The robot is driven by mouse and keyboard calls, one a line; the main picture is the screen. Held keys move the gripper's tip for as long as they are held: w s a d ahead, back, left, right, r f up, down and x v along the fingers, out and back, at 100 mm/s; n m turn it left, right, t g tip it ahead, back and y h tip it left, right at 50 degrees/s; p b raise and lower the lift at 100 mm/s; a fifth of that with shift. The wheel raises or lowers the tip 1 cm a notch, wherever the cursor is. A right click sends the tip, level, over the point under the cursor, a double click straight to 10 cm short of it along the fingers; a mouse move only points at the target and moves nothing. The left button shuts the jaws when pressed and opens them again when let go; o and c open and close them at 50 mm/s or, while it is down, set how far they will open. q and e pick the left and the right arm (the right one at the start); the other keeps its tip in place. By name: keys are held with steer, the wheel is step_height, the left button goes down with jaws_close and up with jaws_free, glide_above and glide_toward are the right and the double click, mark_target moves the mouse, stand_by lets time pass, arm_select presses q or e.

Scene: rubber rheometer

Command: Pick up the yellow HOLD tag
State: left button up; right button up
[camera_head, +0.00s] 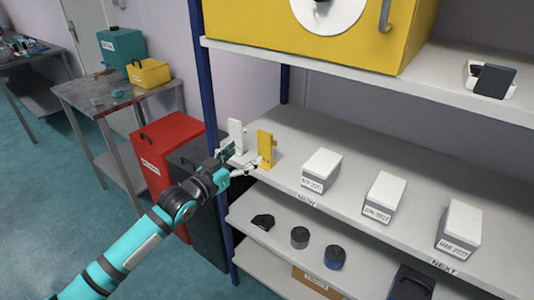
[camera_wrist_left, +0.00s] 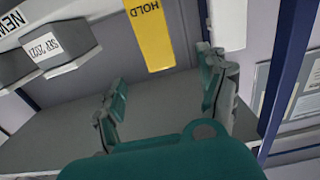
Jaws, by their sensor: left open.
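The yellow HOLD tag (camera_head: 265,147) stands upright near the left end of the middle shelf in the head view. In the left wrist view the yellow tag (camera_wrist_left: 152,35) shows its HOLD lettering upside down, beyond and between the open fingers. My left gripper (camera_head: 240,165) is at the shelf's left front edge, just left of the tag; in the wrist view its two fingers (camera_wrist_left: 165,95) are spread with nothing between them. I cannot tell the exact gap to the tag. My right gripper is not in view.
A white upright tag (camera_head: 236,133) stands just left of the yellow one. Several white-topped labelled boxes (camera_head: 322,168) sit to the right on the same shelf (camera_head: 290,130). A blue shelf post (camera_head: 205,90) rises left of the gripper. Black rolls (camera_head: 300,237) lie on the shelf below.

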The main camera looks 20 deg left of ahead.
mark_target(263, 140)
arm_select(q)
steer(key=x, duration=0.4)
steer(key=shift+w+p, duration=0.2)
steer(key=shift+p, duration=0.1)
steer(key=shift+w+d+r, duration=0.15)
steer(key=shift+w+d, duration=0.05)
steer(key=shift+w, duration=0.05)
steer(key=p+x, duration=0.1)
steer(key=x, duration=0.3)
steer(key=shift+w+d+p, duration=0.25)
steer(key=shift+w+p, duration=0.1)
steer(key=shift+s, duration=0.1)
steer(key=shift+c, duration=0.8)
jaws_close()
